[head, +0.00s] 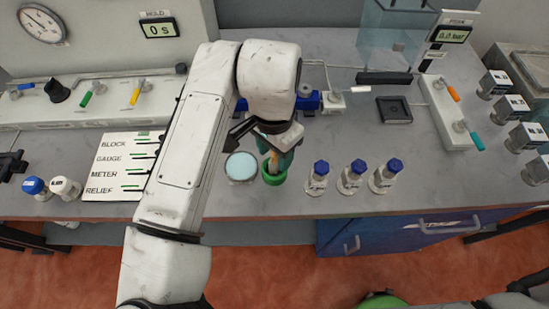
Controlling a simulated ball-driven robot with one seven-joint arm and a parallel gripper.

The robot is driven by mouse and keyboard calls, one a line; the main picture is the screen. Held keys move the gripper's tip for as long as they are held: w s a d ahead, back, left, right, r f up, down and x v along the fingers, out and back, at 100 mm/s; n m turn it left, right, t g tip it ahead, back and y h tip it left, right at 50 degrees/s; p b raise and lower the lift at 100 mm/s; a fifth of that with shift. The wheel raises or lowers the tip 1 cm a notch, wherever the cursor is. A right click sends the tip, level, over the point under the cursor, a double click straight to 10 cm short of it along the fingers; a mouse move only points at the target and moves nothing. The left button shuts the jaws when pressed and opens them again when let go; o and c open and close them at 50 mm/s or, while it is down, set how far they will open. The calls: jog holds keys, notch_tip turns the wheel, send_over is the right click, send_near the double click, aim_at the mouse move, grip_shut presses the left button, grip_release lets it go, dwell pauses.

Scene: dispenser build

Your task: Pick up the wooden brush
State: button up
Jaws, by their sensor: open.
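A wooden brush (274,161) shows as a small orange-brown piece standing in a round green cup (274,179) near the bench's front edge. My gripper (275,152) is open and points down at the cup, with its fingers close around the top of the brush. The arm comes in from the bottom left and hides the far side of the cup and part of the brush. I cannot tell whether the fingers touch the brush.
A glass dish (240,167) stands just left of the cup. Several blue-capped bottles (351,177) stand to its right. The bench (425,190) is clear at the front right.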

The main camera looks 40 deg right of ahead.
grip_shut()
dwell(0.5)
jog(key=shift+r, duration=0.5)
notch_tip(320, 180, up, 2)
jog(key=shift+r, duration=0.1)
jog(key=s+a+r+b, duration=0.2)
jog(key=s+a+r, duration=0.2)
jog(key=s+r, duration=0.6)
jog(key=s, duration=0.3)
jog(key=shift+a, duration=0.4)
